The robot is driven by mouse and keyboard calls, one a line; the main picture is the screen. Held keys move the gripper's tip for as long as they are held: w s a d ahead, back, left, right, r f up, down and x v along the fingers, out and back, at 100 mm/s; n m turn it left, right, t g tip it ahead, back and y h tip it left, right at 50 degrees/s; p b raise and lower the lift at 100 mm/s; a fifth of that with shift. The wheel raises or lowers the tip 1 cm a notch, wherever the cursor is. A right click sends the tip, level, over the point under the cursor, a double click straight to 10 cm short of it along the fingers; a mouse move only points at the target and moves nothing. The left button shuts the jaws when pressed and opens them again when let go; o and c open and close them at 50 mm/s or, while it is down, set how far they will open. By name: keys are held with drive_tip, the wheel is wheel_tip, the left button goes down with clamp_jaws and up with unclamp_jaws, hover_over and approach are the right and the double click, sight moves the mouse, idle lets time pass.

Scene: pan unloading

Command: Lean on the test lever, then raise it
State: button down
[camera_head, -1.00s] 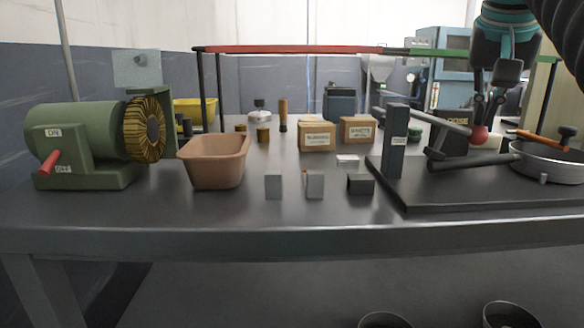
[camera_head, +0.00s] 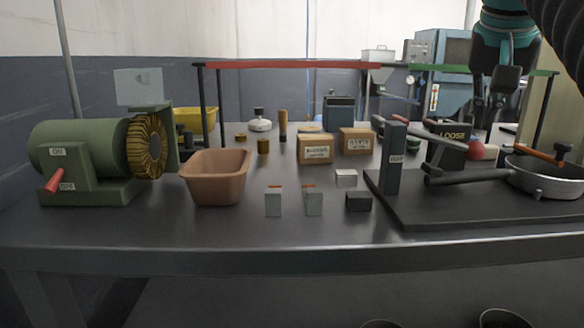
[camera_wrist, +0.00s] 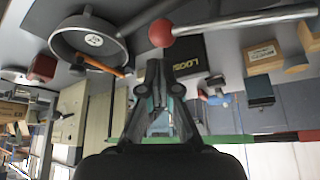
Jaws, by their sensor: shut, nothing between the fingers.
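The test lever appears to be the grey rod (camera_head: 440,136) with a red ball (camera_head: 476,150) on its right end, beside a dark labelled post (camera_head: 392,158). The rod slopes down towards the ball. In the wrist view, the red ball (camera_wrist: 160,33) sits just beyond my fingertips, with the rod (camera_wrist: 240,21) running right. My gripper (camera_head: 484,124) is shut and empty above the ball, with a visible gap. In the wrist view, my fingers (camera_wrist: 159,66) are together.
A black box marked LOOSE (camera_head: 452,132) is behind the lever. Cartons (camera_head: 315,148), small blocks and a brown bin (camera_head: 216,180) stand left. A red-and-green rail (camera_head: 290,65) spans the back.

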drive_tip(key=shift+r+p, duration=1.85)
drive_tip(key=shift+r, duration=0.6)
